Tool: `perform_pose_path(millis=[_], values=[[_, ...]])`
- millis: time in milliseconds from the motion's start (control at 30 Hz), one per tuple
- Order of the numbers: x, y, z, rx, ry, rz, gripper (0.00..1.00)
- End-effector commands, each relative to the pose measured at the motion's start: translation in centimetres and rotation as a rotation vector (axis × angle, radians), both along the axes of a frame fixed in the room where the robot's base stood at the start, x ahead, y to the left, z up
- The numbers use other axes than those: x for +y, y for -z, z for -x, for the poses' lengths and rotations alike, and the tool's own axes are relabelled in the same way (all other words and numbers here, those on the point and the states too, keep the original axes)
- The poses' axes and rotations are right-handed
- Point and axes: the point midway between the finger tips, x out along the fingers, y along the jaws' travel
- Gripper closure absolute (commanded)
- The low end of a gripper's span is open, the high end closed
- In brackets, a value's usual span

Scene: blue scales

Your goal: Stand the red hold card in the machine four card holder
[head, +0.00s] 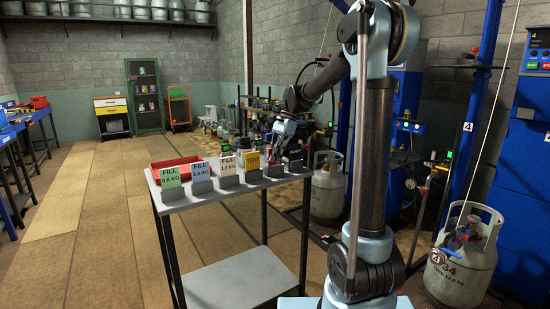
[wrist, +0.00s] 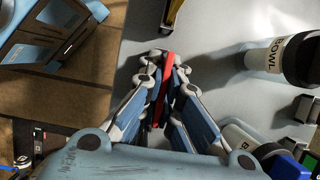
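The red hold card (wrist: 162,90) shows edge-on in the wrist view as a thin red strip between my fingers. My gripper (wrist: 166,68) is closed around it, with a finger against each side. In the head view my gripper (head: 287,140) is low over the right end of the small grey table (head: 240,286), by the row's last grey holders (head: 295,165). The card is mostly hidden there. A number 4 sign (head: 535,36) marks the blue machine (head: 518,175) at the far right. I cannot clearly make out its card holder.
Green, blue, white and yellow cards, including the yellow TEST card (head: 251,159), stand in holders left of my gripper. A red tray (head: 176,168) lies behind them. Gas cylinders (head: 461,262) stand on the right. The left floor is clear.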

Motion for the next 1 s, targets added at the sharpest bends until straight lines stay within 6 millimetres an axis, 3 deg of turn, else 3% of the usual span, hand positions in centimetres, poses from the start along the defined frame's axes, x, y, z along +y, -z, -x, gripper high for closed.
perform_pose_path(millis=[33, 167, 633, 1000], values=[[0.0, 0.0, 0.0, 0.0, 0.0, 0.0, 1.0], [0.0, 0.0, 0.0, 0.0, 0.0, 0.0, 0.72], [-0.3, -0.8, -0.2, 0.0, 0.001, 0.0, 0.72], [-2.4, -6.8, -1.7, 0.001, 0.002, 0.0, 0.72]])
